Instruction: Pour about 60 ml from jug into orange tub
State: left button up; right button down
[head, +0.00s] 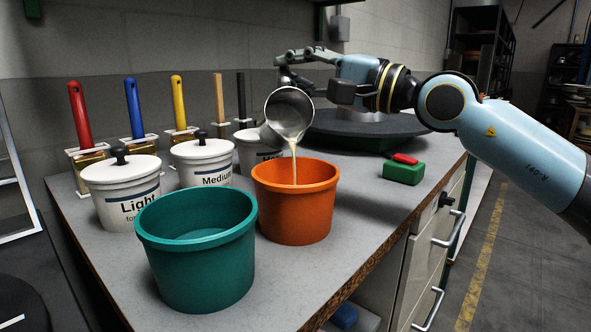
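The metal jug (286,112) is tilted mouth-down above the orange tub (293,222). A thin pale cream stream (294,163) runs from its lip into the tub. The liquid level inside the tub is hidden by its front wall. My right gripper (296,80) is behind and above the jug, at its far side, and appears to hold it. The jug partly hides the fingers and the grip. My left gripper is not in the head view.
A teal tub (198,262) stands front left of the orange tub. Lidded white pots, including Light (127,200) and Medium (204,171), stand behind, with brushes in holders. A dark round turntable (385,127) and a green-red block (404,172) are to the right. The bench's right edge is near.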

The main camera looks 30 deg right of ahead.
aim_at(287, 100)
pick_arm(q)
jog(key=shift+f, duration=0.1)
pick_arm(e)
jog(key=shift+s+r, duration=0.1)
jog(key=shift+s, duration=0.05)
dwell(0.3)
jog(key=w+m+p, duration=0.1)
jog(key=w+g+p, duration=0.1)
jog(key=p, duration=0.1)
jog(key=w+m+g+h+p, duration=0.1)
jog(key=shift+d+r+m, duration=0.3)
jog(key=shift+r, duration=0.1)
jog(key=shift+w+f+m+g+p, duration=0.4)
jog(key=shift+w+f+g, duration=0.1)
jog(key=shift+w, duration=0.05)
jog(key=shift+w+f, duration=0.1)
jog(key=shift+f, duration=0.3)
jog(key=shift+w+d+m+g, duration=0.2)
jog(key=shift+w+m+g, duration=0.1)
jog(key=shift+g, duration=0.1)
jog(key=shift+f, duration=0.15)
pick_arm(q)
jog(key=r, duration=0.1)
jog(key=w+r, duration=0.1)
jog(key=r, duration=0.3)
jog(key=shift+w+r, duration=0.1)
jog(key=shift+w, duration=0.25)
